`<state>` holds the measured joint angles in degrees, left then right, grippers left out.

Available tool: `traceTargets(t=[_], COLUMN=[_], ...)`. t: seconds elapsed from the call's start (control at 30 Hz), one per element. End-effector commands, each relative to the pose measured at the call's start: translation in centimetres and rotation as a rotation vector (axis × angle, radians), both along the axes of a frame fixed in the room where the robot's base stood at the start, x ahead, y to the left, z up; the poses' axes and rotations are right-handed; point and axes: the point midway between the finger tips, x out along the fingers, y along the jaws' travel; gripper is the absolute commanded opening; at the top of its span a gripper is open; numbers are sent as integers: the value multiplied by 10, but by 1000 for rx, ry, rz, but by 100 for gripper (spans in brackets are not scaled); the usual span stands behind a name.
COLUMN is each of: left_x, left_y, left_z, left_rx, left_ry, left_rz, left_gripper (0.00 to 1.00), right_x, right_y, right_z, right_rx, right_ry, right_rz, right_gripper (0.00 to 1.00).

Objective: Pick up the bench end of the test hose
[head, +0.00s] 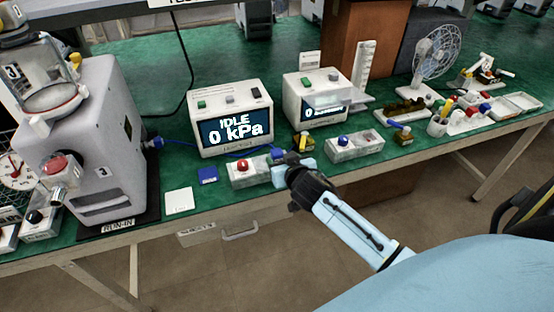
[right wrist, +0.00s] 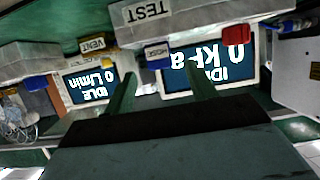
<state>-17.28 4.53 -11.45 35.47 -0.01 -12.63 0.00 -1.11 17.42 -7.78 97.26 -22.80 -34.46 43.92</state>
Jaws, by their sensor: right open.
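The test hose (head: 185,145) is a thin blue line. It leaves the grey run-in machine at the left and runs along the bench in front of the kPa display. Its bench end seems to be near a small blue piece (head: 277,155) just behind my right gripper (head: 283,170); the gripper partly hides this spot. In the upside-down right wrist view, a blue block marked HOSE (right wrist: 157,56) shows beyond the two open fingers (right wrist: 162,90). The right gripper is open, with nothing visible between its fingers. My left gripper is out of view.
The kPa display (head: 232,120) and a second display (head: 318,98) stand behind. The red-button TEST box (head: 243,178) is left of the gripper. A yellow VENT piece (head: 304,141) and a blue-button box (head: 355,147) are to the right.

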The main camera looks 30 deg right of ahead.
Motion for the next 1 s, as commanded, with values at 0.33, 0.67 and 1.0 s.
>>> traceTargets(t=[0.33,0.67,1.0], left_x=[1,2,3], left_y=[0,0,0], left_z=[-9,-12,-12], left_rx=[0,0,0], left_ry=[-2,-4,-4], left_rz=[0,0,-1], left_gripper=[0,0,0], right_x=[29,47,47], right_y=[-7,-10,-11], right_z=[-19,-27,-26], right_rx=[-2,0,0], right_ry=[-1,1,1], right_rz=[1,1,1], right_gripper=[56,56,30])
